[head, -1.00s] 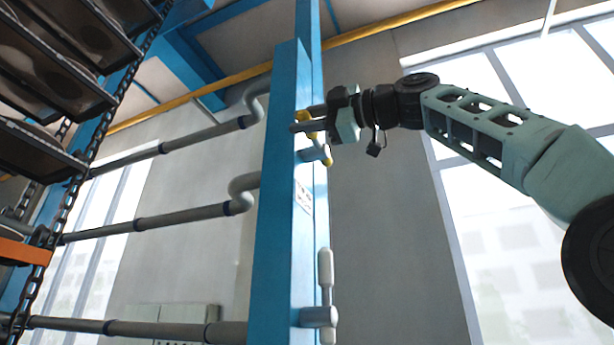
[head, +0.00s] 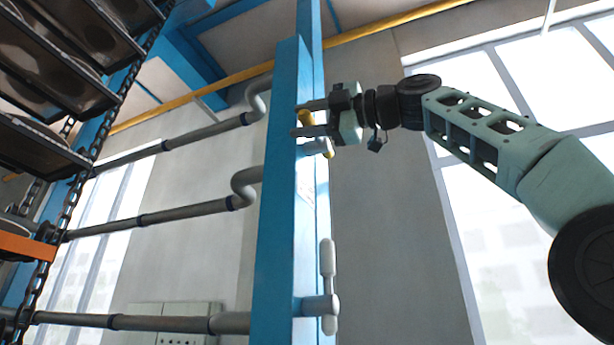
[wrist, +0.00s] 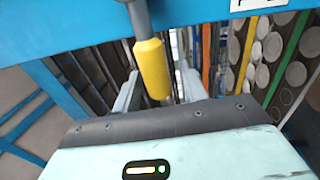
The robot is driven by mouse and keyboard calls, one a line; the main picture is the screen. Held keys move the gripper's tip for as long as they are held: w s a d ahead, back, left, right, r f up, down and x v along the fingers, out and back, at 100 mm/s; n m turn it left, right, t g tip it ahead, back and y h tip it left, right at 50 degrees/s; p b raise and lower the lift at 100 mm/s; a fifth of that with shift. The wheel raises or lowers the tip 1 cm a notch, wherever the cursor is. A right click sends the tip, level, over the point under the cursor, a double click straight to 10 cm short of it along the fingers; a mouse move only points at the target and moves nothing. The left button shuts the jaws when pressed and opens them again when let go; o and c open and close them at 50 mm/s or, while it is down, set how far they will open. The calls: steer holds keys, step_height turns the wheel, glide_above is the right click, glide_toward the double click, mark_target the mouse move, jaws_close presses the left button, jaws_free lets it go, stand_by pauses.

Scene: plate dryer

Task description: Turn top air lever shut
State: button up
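The top air lever has a yellow handle (head: 305,117) on a grey pivot (head: 320,146) at the right side of a tall blue post (head: 280,200). In the wrist view, the yellow handle (wrist: 152,68) hangs between the two pale fingers (wrist: 157,92), with a gap visible on both sides. The gripper is open.
A second lever with a white handle (head: 328,258) stands upright lower on the same post. Grey pipes (head: 190,215) run left from the post. A rack with chains (head: 75,190) and dark trays is at the left. The wall right of the post is clear.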

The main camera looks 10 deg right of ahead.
stand_by(0.4)
steer(key=b+v, duration=0.5)
steer(key=v, duration=1.2)
steer(key=shift+d, duration=0.15)
